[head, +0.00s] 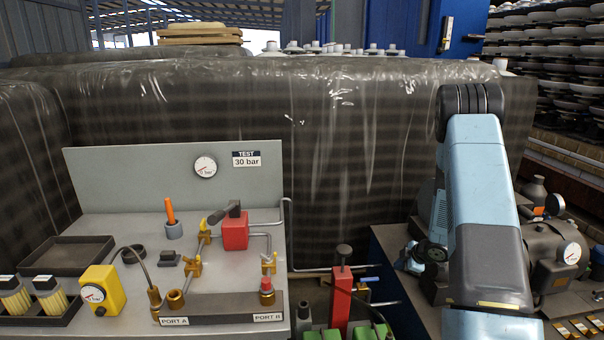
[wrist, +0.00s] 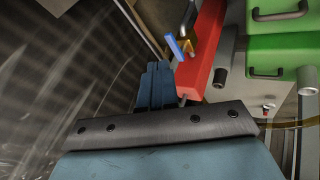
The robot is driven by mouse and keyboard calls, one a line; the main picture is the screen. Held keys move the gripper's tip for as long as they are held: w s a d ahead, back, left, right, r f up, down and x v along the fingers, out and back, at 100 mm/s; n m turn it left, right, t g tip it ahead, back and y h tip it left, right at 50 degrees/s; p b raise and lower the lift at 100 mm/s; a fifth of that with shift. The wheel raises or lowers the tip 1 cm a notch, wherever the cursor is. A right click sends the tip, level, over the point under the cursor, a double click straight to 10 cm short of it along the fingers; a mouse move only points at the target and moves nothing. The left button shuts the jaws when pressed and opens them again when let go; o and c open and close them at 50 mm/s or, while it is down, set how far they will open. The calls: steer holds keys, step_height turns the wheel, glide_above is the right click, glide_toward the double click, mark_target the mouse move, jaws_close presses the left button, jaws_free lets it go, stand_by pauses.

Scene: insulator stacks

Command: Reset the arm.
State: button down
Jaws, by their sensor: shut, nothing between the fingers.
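My arm (head: 487,200) stands raised on the right of the head view, its upper link light blue with a grey lower part. In the wrist view my gripper (wrist: 155,88) shows as blue fingers together beyond a dark bolted bar. It is shut and empty. The fingers appear beside a red upright part (wrist: 205,48); I cannot tell whether they touch it. The red part also shows in the head view (head: 341,302).
A test bench (head: 110,228) with gauge, valves and ports stands left. Green boxes (wrist: 280,48) with handles lie near the red part, with a blue lever (wrist: 174,46) beside it. Film-wrapped stacks (head: 340,140) form a wall behind. A dark pump unit (head: 545,245) stands right of my arm.

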step_height(320, 180, up, 25)
steer(key=s+m+t+h, duration=0.2)
steer(key=m+h, duration=0.3)
steer(key=m, duration=0.1)
steer(key=s+a+r+m+g+h, duration=0.1)
steer(key=s+a+r+m, duration=0.1)
steer(key=s+r, duration=0.45)
steer(key=s+a+r+m, duration=0.3)
steer(key=s+r, duration=0.2)
steer(key=r, duration=0.2)
steer(key=s+a+r+m+y, duration=0.1)
steer(key=s+a+r, duration=0.1)
steer(key=s, duration=0.6)
steer(key=s+a+r+m+g, duration=0.1)
steer(key=s+a+m, duration=0.1)
steer(key=s+a, duration=0.3)
steer(key=s+a+r+m+y, duration=0.1)
steer(key=s+a, duration=0.3)
steer(key=s, duration=0.7)
steer(key=shift+s+r+g+y, duration=0.3)
steer(key=shift+r+g, duration=0.1)
steer(key=shift+r, duration=0.4)
